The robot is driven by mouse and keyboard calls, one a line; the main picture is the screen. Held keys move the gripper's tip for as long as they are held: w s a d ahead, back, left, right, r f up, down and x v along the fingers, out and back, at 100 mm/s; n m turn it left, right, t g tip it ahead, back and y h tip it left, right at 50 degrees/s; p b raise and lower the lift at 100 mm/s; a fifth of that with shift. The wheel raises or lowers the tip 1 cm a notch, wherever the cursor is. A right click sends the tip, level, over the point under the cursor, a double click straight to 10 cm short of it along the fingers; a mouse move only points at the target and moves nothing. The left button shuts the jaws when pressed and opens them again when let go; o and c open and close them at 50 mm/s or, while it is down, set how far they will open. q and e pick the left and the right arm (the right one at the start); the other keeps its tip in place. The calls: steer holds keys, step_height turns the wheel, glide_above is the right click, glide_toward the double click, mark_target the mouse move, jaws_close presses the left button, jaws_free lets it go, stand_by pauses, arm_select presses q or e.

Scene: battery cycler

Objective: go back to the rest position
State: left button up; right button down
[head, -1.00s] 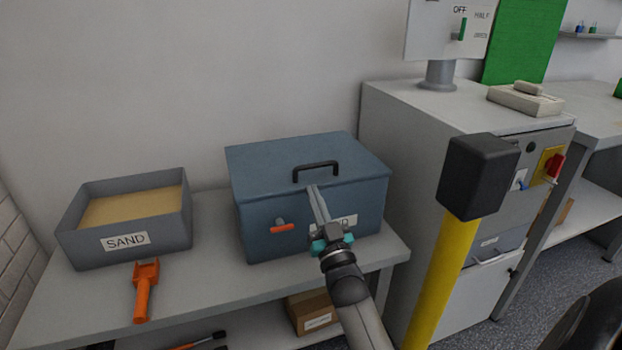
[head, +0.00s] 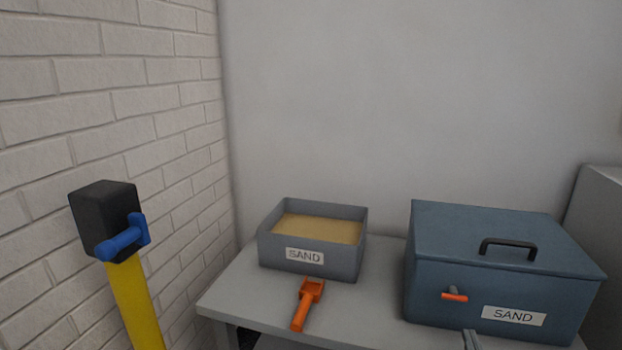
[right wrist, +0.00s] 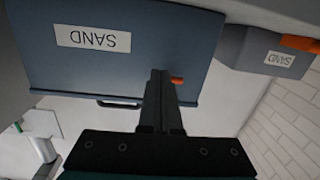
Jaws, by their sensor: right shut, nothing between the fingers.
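My right gripper (head: 471,341) shows only as its fingertips at the bottom edge of the head view, in front of the blue-grey lidded box labelled SAND (head: 500,265). The fingers are shut together and hold nothing. In the right wrist view the shut fingers (right wrist: 160,78) point toward the box (right wrist: 120,30), which appears upside down with its lid closed. I cannot tell the exact gap between fingertips and box. My left gripper is not in view.
A grey table (head: 245,297) carries an open tray of sand (head: 345,262) and an orange scoop (head: 302,309). A yellow post (head: 135,305) with a black head (head: 100,215) and blue handle (head: 122,240) stands at left by the brick wall (head: 120,90). A cabinet edge (head: 600,215) shows at right.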

steer(key=s+a+f+n+g+y, duration=0.2)
steer(key=s+a+f+g+y, duration=0.1)
steer(key=s+a+f+g, duration=0.55)
steer(key=s+a+f+n+g+y, duration=0.15)
steer(key=s+a+f, duration=0.25)
steer(key=s, duration=0.4)
steer(key=s+a+f+n+g, duration=0.1)
steer(key=s+a+f+g, duration=0.25)
steer(key=s, duration=0.45)
arm_select(q)
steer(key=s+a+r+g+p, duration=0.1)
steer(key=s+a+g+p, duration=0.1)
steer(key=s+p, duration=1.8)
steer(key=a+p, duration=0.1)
steer(key=p, duration=0.7)
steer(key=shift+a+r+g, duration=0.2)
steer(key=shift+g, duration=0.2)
arm_select(e)
steer(key=s+d+r+g, duration=0.1)
steer(key=s+d+g, duration=0.1)
steer(key=s, duration=1.7)
steer(key=shift+s+d+r, duration=0.15)
steer(key=shift+s+d, duration=0.1)
steer(key=shift+d, duration=0.65)
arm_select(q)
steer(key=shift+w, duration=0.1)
arm_select(e)
steer(key=shift+g+h, duration=0.25)
